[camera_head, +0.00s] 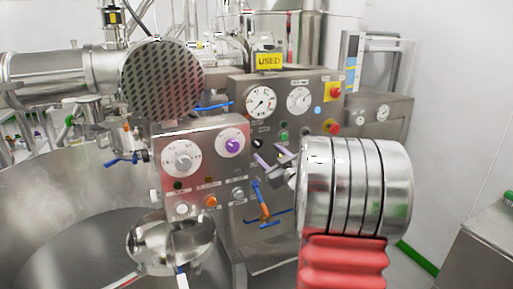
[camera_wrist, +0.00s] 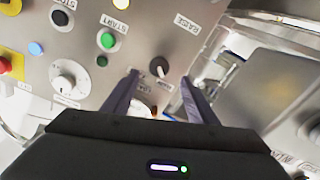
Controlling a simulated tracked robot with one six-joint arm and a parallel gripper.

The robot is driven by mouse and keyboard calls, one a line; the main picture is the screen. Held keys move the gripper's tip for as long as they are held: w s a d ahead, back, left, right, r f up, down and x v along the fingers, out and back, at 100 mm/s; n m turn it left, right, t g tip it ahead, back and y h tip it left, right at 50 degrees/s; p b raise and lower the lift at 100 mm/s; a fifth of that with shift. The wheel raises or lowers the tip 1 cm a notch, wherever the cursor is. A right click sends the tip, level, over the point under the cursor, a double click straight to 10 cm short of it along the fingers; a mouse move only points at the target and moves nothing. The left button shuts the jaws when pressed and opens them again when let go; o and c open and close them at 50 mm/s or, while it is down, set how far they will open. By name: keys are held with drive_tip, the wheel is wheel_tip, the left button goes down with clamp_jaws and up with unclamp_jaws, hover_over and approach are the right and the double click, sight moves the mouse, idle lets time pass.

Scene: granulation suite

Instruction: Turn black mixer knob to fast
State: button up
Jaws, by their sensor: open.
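The black knob (camera_wrist: 159,67) sits on the steel control panel, with a pale pointer mark on its face. In the wrist view it is between and slightly beyond my gripper's tips (camera_wrist: 160,77); I see no contact. Small labels beside it are too blurred to read. In the head view the black knob (camera_head: 257,143) shows as a small dark spot just above my gripper (camera_head: 266,154). My gripper is open and empty, its two purple fingers pointing at the panel. I cannot tell which setting the knob points to.
Near the knob are a green button (camera_wrist: 107,40) marked START, a black button (camera_wrist: 60,18) and a white dial (camera_wrist: 68,79). A red emergency button (camera_head: 333,127) is at the panel's right. A nearer control box (camera_head: 201,160) with two dials stands left of my gripper.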

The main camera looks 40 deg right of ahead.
sight(258, 144)
drive_tip(key=x, duration=0.8)
